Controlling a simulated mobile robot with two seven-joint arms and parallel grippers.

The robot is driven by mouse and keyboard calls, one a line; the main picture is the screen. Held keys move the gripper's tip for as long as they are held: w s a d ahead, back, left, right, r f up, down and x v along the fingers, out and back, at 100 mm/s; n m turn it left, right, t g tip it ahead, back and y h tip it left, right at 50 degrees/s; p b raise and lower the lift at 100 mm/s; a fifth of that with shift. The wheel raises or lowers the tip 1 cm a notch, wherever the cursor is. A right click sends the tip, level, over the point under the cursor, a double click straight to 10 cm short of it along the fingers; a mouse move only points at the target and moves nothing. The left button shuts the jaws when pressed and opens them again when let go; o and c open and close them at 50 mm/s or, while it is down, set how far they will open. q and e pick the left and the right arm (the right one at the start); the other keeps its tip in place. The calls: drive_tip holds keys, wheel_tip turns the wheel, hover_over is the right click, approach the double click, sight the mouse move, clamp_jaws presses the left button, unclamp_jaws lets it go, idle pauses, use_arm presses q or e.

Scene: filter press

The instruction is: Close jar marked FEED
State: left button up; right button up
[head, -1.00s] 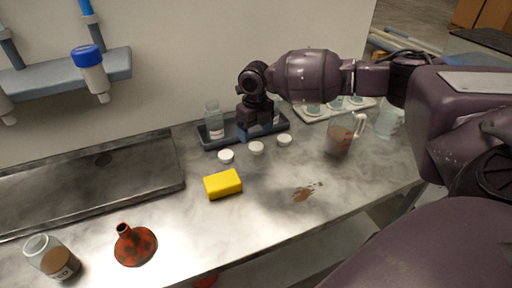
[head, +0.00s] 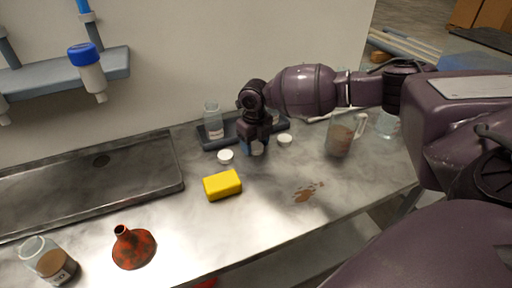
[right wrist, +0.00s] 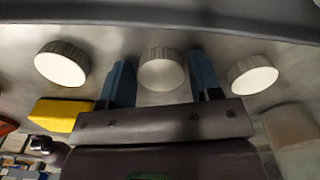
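Three white lids lie on the counter: a left lid (head: 225,156), a right lid (head: 285,140) and a middle lid (head: 258,149) partly hidden by my right gripper (head: 251,150). In the right wrist view the middle lid (right wrist: 162,70) sits between the two spread blue fingers of my right gripper (right wrist: 161,82), with gaps at both sides. An open jar (head: 47,262) of brown material stands at the lower left; its label is only partly readable. A clear labelled jar (head: 213,122) stands in the dark tray (head: 205,143). My left gripper is out of view.
A yellow sponge (head: 222,185) lies in front of the lids. A red funnel (head: 133,248) stands near the jar at lower left. A jug (head: 340,138) with brown liquid stands at right, behind a brown spill (head: 305,193). A metal sink tray (head: 90,180) fills the left.

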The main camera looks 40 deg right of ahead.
sight(255, 145)
drive_tip(key=c, duration=0.6)
drive_tip(key=shift+o, duration=0.2)
use_arm(q)
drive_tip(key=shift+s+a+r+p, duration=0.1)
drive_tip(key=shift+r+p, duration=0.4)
drive_tip(key=shift+p, duration=0.15)
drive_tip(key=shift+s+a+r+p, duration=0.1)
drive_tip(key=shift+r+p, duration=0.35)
drive_tip(key=shift+p, duration=0.2)
use_arm(e)
wheel_tip(255, 145, up, 20)
